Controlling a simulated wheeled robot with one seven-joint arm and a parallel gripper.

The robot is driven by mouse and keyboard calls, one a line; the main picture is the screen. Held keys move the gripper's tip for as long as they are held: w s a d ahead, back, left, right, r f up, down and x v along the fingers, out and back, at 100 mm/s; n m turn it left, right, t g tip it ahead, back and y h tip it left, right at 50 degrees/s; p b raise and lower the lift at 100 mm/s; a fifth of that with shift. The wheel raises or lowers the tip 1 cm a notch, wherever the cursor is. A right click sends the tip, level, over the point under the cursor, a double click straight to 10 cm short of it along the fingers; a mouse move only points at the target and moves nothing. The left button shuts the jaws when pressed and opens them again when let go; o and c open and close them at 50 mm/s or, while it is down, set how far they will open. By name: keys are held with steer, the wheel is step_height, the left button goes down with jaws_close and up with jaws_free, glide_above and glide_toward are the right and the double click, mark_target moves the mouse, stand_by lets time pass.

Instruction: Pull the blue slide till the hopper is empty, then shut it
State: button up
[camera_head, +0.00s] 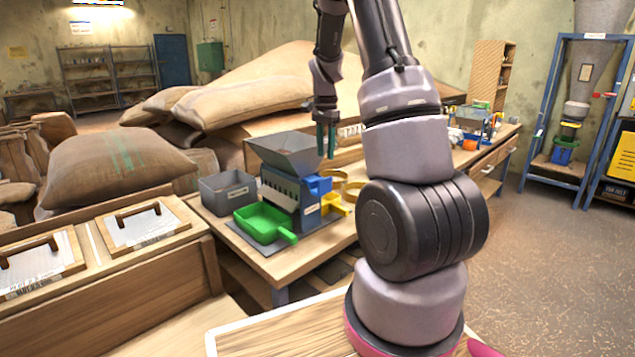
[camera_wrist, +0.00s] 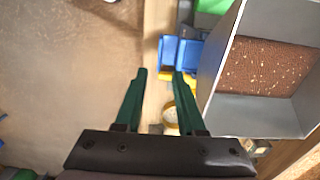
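The grey hopper (camera_head: 290,152) stands on the small blue-and-grey machine on the workbench. In the wrist view the hopper (camera_wrist: 258,108) is at the right, with brown grain-like material (camera_wrist: 268,68) covering its bottom. The blue slide (camera_head: 318,185) juts from the machine's right side; in the wrist view it looks like the blue part (camera_wrist: 180,52) beyond my fingertips. How far out it is I cannot tell. My gripper (camera_head: 327,140) points down beside the hopper's right rim, above the slide. Its green fingers (camera_wrist: 159,74) are apart with nothing between them.
A yellow part (camera_head: 335,205) sits below the slide. A green scoop (camera_head: 263,222) lies in front of the machine, and a grey bin (camera_head: 228,191) stands left of it. Yellow rings (camera_head: 350,187) lie to the right. Sacks (camera_head: 120,163) are piled behind.

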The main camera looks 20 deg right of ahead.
mark_target(325, 180)
step_height(325, 180, down, 11)
steer(key=shift+r, duration=0.2)
stand_by(0.3)
jaws_close()
steer(key=shift+r, duration=0.1)
stand_by(1.2)
